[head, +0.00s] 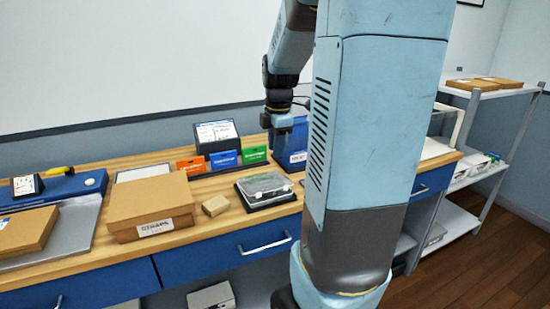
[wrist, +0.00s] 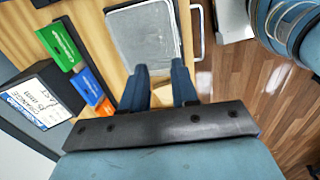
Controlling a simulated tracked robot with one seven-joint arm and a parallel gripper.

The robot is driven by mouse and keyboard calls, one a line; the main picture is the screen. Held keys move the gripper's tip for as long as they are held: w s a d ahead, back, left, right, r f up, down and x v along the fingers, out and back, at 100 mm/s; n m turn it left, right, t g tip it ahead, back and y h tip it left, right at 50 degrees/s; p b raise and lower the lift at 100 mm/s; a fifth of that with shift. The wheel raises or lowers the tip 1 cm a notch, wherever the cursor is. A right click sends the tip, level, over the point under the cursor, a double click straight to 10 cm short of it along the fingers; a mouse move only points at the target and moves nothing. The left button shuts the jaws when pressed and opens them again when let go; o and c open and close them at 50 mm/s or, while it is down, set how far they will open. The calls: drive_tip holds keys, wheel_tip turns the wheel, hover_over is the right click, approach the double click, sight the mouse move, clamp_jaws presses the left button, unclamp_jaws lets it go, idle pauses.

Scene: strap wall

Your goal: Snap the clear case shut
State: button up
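The clear case (head: 266,188) lies on the wooden bench near its front edge. It has a dark base, a see-through top and latch-like parts along its front. I cannot tell whether its lid sits fully down. In the wrist view the case (wrist: 146,38) shows as a grey, see-through rectangle with a dark rim, just beyond the fingertips. My gripper (head: 281,122) hangs above the bench behind the case in the head view, apart from it.
Orange, blue and green cards (head: 224,160) and a dark sign stand (head: 216,137) stand behind the case. A small tan block (head: 214,205) and a cardboard box (head: 152,206) lie to its left. A blue box (head: 294,155) stands behind at right. A drawer handle (head: 265,245) juts out below.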

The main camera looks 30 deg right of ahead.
wheel_tip(320, 180, up, 8)
drive_tip(key=s, duration=0.1)
drive_tip(key=shift+c, duration=0.4)
